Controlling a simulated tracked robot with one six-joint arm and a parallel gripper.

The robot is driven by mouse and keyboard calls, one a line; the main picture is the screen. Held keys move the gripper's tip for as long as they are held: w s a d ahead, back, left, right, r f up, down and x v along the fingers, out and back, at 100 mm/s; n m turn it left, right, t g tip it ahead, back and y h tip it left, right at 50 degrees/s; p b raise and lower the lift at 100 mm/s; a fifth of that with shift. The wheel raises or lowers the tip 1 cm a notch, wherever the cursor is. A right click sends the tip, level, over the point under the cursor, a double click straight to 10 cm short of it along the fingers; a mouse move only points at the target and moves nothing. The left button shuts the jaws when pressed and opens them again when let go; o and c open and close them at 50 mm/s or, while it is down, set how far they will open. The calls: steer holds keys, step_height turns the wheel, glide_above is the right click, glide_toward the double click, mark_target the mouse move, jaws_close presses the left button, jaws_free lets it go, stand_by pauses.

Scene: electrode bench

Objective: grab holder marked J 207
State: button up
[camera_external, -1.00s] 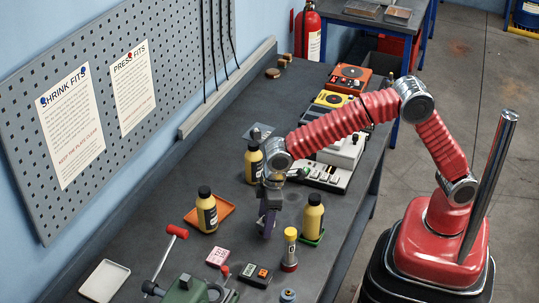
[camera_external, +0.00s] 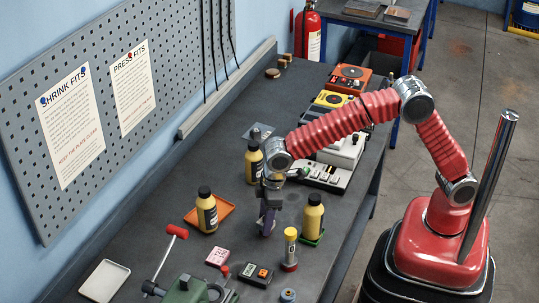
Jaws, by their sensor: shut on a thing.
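My gripper (camera_external: 269,208) points down over the middle of the bench, between the yellow bottles. It is shut on a dark purple holder (camera_external: 266,225), which stands upright between the jaws, its lower end at or just above the bench top. The jaws hide part of it. No J 207 marking can be read at this size, so I cannot tell which holder it is.
A yellow-topped cylinder (camera_external: 290,249), a pink box (camera_external: 217,257) and a black-and-orange device (camera_external: 257,275) are in front.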

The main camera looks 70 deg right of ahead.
step_height(320, 180, up, 10)
stand_by(0.6)
stand_by(0.5)
